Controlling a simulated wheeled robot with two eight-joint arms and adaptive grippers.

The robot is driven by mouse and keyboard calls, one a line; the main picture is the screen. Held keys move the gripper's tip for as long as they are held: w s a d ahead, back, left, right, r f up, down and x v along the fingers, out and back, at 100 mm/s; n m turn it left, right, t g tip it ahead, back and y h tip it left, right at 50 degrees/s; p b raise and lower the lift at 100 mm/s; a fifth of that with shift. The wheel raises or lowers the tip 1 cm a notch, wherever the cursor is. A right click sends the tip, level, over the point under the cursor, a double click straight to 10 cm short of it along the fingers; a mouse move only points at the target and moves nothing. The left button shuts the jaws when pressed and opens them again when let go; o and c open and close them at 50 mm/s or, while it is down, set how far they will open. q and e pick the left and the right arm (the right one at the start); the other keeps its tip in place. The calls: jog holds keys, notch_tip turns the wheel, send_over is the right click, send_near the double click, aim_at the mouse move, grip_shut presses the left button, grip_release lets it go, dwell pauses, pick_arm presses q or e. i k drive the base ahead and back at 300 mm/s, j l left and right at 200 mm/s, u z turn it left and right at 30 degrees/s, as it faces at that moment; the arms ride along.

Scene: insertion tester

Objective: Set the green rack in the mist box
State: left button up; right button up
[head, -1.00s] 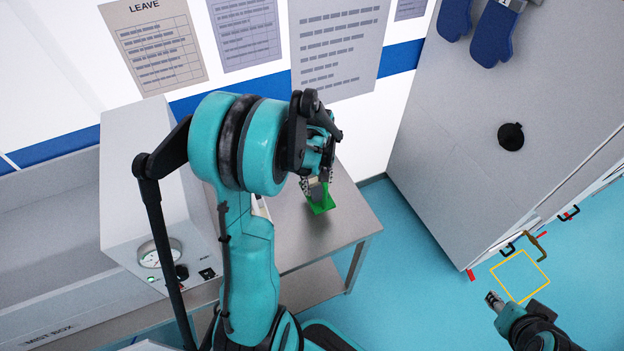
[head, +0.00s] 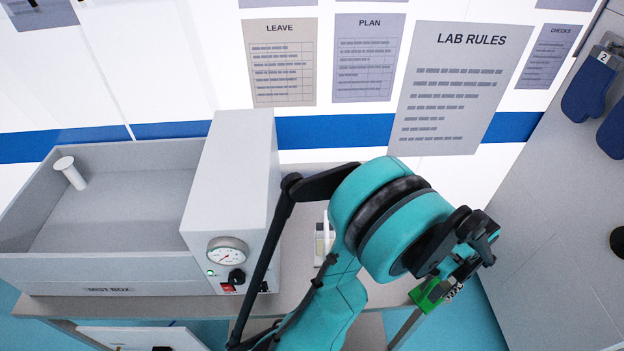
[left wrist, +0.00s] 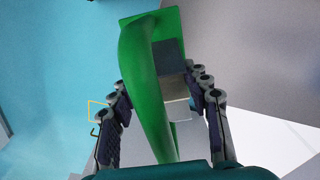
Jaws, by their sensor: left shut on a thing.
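The green rack (head: 428,294) is in my left gripper (head: 450,290), above the front right corner of the bench in the head view. In the left wrist view the green rack (left wrist: 147,85) stands between the two fingers (left wrist: 165,110), with a grey block beside its curved green part. The gripper is shut on it; the exact contact is hard to see. The mist box (head: 120,268) is an open grey box at the left, with a white peg-like piece (head: 70,172) inside at its back left. Its floor is otherwise bare. My right gripper is out of view.
A tall grey housing (head: 232,175) with a gauge (head: 228,252) and switches forms the right end of the mist box, between it and my left arm. A small pale item stands on the bench (head: 298,222) behind the arm. A large grey cabinet (head: 560,200) is at the right.

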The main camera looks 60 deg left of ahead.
aim_at(138, 237)
jog(key=k+u, duration=0.15)
jog(key=k, duration=1.4)
